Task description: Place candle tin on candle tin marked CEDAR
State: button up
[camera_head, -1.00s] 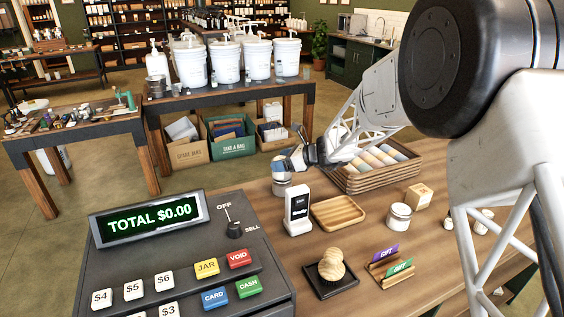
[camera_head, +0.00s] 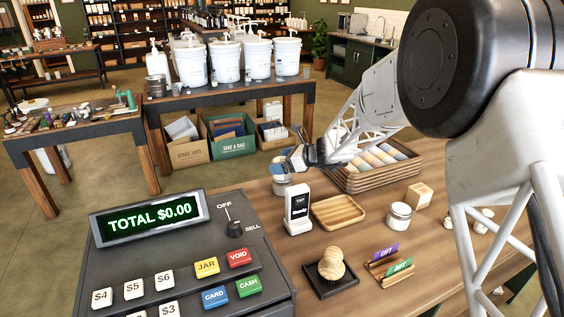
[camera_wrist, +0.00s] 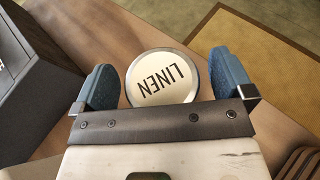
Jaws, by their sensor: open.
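A round candle tin with a pale lid marked LINEN (camera_wrist: 160,80) stands on the wooden counter. It also shows in the head view (camera_head: 281,187), behind the card reader. My gripper (camera_wrist: 163,76) is open, with one blue fingertip on each side of the LINEN lid in the wrist view. In the head view my gripper (camera_head: 292,163) is just above this tin. I cannot tell whether the fingers touch it. Another round white tin (camera_head: 398,216) stands on the counter at the right; its marking cannot be read. No CEDAR marking is readable.
The card reader (camera_head: 297,208) stands close in front of the LINEN tin. A wooden tray (camera_head: 339,212) and a stacked crate (camera_head: 375,181) are to its right.

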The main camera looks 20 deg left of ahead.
jog(key=shift+r, duration=0.15)
jog(key=v, duration=1.2)
dwell(0.7)
jog(key=s+d+r+n+h, duration=0.3)
jog(key=s+d+r+n, duration=0.15)
jog(key=s+d, duration=0.65)
jog(key=s+d+r+n+h, duration=0.3)
jog(key=s+d+r+n, duration=0.15)
jog(key=s+d, duration=0.55)
jog(key=s+d+f+n+t+h, duration=0.1)
jog(key=s+d+n+h, duration=0.3)
jog(key=s+d, duration=0.5)
jog(key=s+d+f+n+t+h, duration=0.1)
jog(key=s+d+n+h, duration=0.2)
jog(key=s+d, duration=0.7)
jog(key=s+n, duration=0.1)
jog(key=s, duration=0.3)
jog(key=shift+s+f+n+t+h, duration=0.25)
jog(key=shift+n+t+h, duration=0.05)
jog(key=shift+n+h, duration=0.1)
